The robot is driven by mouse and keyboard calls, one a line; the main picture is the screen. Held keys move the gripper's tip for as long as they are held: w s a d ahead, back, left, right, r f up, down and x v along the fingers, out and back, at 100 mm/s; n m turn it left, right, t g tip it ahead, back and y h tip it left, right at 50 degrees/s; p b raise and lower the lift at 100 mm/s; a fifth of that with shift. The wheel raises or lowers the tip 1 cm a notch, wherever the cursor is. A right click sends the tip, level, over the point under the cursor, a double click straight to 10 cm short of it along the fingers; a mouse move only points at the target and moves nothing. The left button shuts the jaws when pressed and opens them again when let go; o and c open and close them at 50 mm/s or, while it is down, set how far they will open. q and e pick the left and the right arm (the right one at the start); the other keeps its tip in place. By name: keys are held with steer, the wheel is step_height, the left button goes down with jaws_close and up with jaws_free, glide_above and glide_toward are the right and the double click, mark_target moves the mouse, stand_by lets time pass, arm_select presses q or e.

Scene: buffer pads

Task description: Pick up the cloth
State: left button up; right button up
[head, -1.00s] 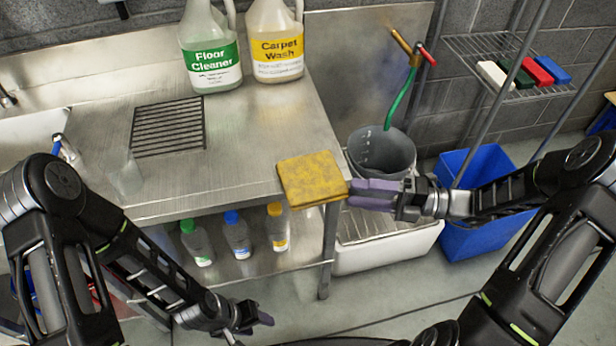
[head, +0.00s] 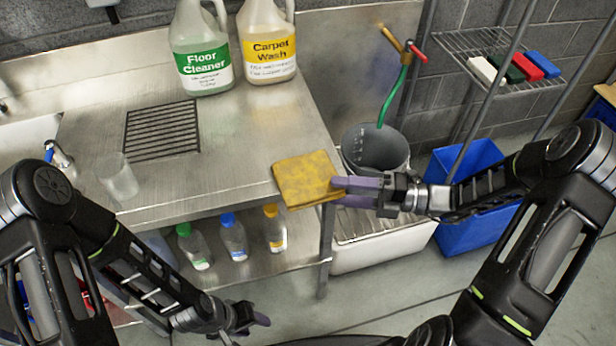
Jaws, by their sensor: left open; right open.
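A folded yellow cloth (head: 305,178) lies at the front right corner of the steel table (head: 190,188), its edge reaching the table's right side. My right gripper (head: 338,191) is open at the cloth's right edge, with its purple fingers pointing left. One finger is level with the cloth's edge and the other is a little lower. Whether the fingers touch the cloth is hard to tell. My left gripper (head: 262,320) is low at the bottom of the view, in front of the table and away from the cloth. It is open and empty.
A clear cup (head: 118,178) is at the left. Several small bottles sit on the lower shelf. A grey bucket (head: 375,150) and blue bin (head: 468,165) are right of the table.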

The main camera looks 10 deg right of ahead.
mark_target(319, 191)
steer(key=p+x, duration=0.1)
steer(key=x, duration=0.4)
steer(key=shift+s+a+f, duration=0.15)
stand_by(0.5)
jaws_close()
stand_by(0.5)
